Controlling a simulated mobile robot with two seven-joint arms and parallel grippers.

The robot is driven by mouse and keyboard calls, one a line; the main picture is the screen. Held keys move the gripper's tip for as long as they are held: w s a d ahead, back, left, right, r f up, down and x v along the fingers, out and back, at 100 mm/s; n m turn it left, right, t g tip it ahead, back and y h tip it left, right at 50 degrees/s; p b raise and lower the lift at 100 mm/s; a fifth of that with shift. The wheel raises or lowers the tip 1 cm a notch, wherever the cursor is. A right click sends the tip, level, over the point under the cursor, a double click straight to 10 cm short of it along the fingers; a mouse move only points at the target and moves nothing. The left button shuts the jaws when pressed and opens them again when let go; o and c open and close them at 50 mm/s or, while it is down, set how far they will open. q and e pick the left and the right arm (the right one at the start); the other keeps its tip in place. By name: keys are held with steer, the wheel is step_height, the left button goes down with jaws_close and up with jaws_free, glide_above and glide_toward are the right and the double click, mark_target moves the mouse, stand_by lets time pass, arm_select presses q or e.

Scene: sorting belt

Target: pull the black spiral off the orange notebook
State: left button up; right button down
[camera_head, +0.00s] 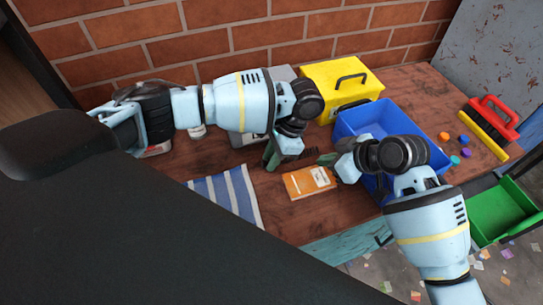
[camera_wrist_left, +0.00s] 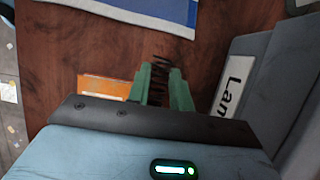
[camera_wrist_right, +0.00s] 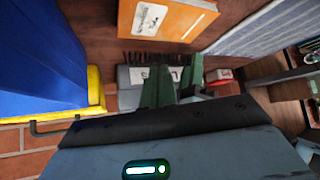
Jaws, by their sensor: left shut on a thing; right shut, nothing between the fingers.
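The orange notebook (camera_head: 309,182) lies on the wooden table, with a pale label on its cover. It also shows in the left wrist view (camera_wrist_left: 105,87) and the right wrist view (camera_wrist_right: 165,20). The black spiral (camera_wrist_right: 150,57) is apart from the notebook, with a strip of bare wood between them. My left gripper (camera_head: 272,160) is shut on the spiral, whose coils (camera_wrist_left: 160,75) show between and beyond the green fingers. My right gripper (camera_head: 328,158) is shut and empty, above the table near the notebook's far edge.
A blue bin (camera_head: 350,124) stands right of the notebook, a yellow box (camera_head: 340,80) behind. A grey labelled box (camera_wrist_left: 240,65) is beside my left gripper. A striped cloth (camera_head: 226,196) lies left of the notebook. A red brush (camera_head: 492,118) and small coloured pieces lie at right.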

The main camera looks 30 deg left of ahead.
steer(key=shift+r, duration=1.15)
steer(key=s+d, duration=0.3)
steer(key=d, duration=0.7)
steer(key=s+d, duration=0.2)
steer(key=d, duration=0.7)
steer(key=shift+s+d, duration=0.4)
steer(key=shift+r, duration=0.1)
